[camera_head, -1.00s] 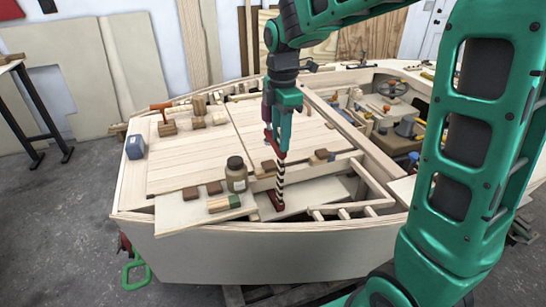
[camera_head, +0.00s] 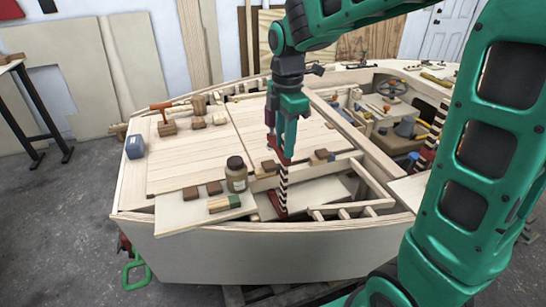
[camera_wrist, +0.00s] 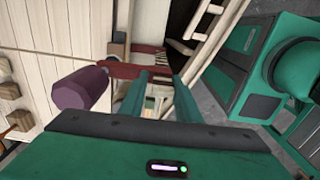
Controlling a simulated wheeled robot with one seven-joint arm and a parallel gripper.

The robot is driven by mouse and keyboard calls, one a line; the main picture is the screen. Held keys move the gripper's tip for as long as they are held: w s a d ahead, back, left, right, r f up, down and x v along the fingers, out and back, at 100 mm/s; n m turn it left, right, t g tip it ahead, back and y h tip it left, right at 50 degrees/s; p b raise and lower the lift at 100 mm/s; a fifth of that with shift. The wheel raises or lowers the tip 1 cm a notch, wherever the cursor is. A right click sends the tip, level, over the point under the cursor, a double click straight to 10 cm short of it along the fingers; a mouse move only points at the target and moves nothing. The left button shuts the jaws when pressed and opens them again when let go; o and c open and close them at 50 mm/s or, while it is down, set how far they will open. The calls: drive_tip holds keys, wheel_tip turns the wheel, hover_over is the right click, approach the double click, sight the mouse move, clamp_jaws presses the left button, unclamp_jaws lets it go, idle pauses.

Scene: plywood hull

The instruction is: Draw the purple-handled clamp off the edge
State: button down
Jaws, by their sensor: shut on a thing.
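The clamp has a purple handle (camera_wrist: 78,88), a red jaw arm (camera_wrist: 135,71) and a black-and-white striped bar (camera_head: 283,186). Its lower red jaw (camera_head: 276,204) shows near the hull's front edge (camera_head: 300,228). The clamp stands about upright at the front opening of the deck. My gripper (camera_head: 283,150) points down over it and is shut on the clamp near its top. In the wrist view, my gripper's fingers (camera_wrist: 157,88) reach the red part, with the purple handle to their left. I cannot tell whether the clamp's jaws still touch the edge.
Another striped clamp (camera_head: 431,143) stands farther right.

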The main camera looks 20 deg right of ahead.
drive_tip(key=shift+s, duration=0.45)
drive_tip(key=shift+s+r, duration=0.1)
drive_tip(key=shift+s, duration=0.6)
drive_tip(key=shift+r, duration=0.15)
idle(0.5)
wheel_tip(320, 180, up, 17)
idle(1.6)
